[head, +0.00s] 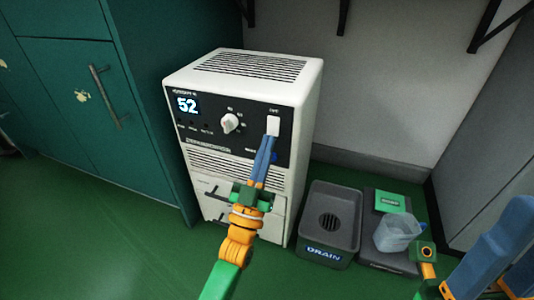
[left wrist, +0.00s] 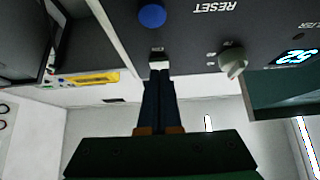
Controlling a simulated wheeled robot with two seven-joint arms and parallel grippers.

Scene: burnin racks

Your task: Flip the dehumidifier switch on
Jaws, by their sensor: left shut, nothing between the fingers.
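The dehumidifier (head: 238,170) is a white cabinet with a dark control panel, and its display (head: 187,105) reads 52. A white switch (head: 273,125) sits at the panel's upper right. My left gripper (head: 270,142) is shut and empty, its blue fingertips at the switch's lower end. In the left wrist view, which is upside down, the fingertips (left wrist: 158,82) overlap the white switch (left wrist: 159,65); I cannot tell whether they touch. The switch's position is unclear. Blue parts of my right arm or gripper (head: 500,250) show at the lower right, cut by the frame edge.
A knob (head: 230,123) is left of the switch, and a blue button (left wrist: 152,15) is below it. A grey DRAIN bin (head: 326,254) and a clear jug (head: 396,233) stand right of the dehumidifier. Teal cabinets (head: 80,150) stand left. Green floor is free in front.

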